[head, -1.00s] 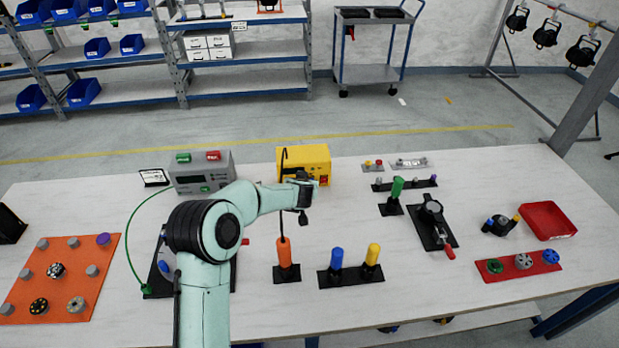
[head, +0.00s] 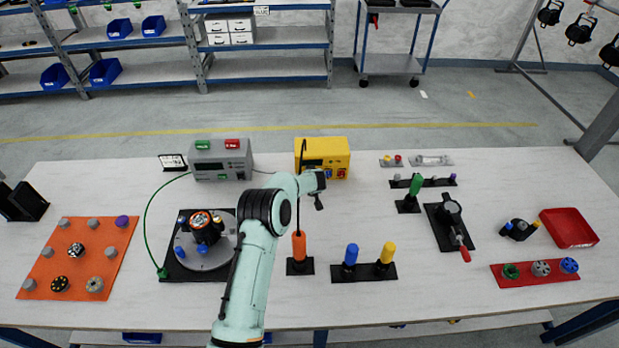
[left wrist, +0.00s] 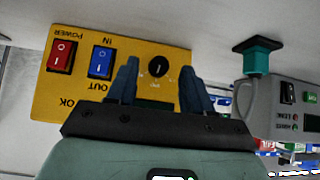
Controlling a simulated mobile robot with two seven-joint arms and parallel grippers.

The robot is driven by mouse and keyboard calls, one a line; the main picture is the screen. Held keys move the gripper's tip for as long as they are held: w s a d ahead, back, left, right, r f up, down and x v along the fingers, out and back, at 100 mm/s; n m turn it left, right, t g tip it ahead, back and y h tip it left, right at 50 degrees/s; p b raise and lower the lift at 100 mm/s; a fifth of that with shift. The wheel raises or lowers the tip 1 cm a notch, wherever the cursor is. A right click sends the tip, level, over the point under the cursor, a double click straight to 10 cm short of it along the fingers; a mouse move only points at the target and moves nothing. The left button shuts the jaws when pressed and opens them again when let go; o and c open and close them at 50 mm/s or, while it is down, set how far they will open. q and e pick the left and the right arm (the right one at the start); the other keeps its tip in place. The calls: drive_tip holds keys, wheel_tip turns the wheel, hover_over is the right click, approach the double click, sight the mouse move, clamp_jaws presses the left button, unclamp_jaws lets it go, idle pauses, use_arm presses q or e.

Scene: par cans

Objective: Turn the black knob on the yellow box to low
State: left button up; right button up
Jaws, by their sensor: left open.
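The yellow box (head: 335,146) stands towards the back of the table in the head view. In the left wrist view the yellow box (left wrist: 62,103) appears upside down, with its black knob (left wrist: 158,66) on the front panel. The knob bears a pale mark; its printed scale is too small to read. My left gripper (left wrist: 160,76) is open, with one dark finger on each side of the knob in the picture; I cannot tell whether they touch it. In the head view my left gripper (head: 314,181) is in front of the box and hides part of its front. My right gripper is out of view.
A red switch (left wrist: 61,56) and a blue switch (left wrist: 101,62) sit beside the knob. A grey box (head: 221,161) stands left of the yellow box. An orange handle (head: 299,245) stands upright near my forearm.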

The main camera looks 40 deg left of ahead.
use_arm(q)
drive_tip(key=shift+w+a+f, duration=0.35)
drive_tip(key=shift+w+f, duration=0.05)
drive_tip(key=shift+f, duration=0.05)
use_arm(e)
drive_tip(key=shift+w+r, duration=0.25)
use_arm(q)
clamp_jaws()
